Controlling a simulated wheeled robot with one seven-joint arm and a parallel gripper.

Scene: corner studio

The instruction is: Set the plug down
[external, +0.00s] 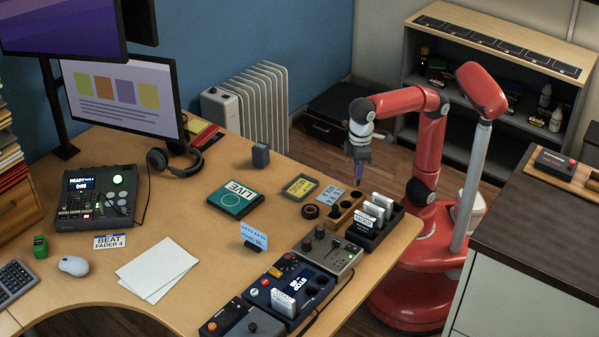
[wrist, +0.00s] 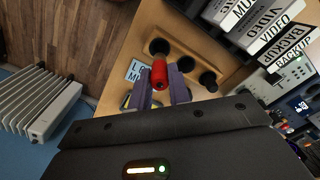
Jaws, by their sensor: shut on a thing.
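The red plug (wrist: 159,73) is held between the purple fingers of my gripper (wrist: 163,90) in the wrist view. In the external view my gripper (external: 359,178) points down above the back right part of the desk, and the plug is too small to make out there. A wooden block (external: 344,212) with dark round spots lies below my gripper. In the wrist view this wooden block (wrist: 172,55) shows beyond the plug, with three dark round spots that may be holes or plugs. The plug appears apart from the block.
A black rack (external: 386,231) with white labelled cartridges stands right beside the block. A grey control box (external: 327,251) stands in front. The desk (external: 205,215) has bare room further left.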

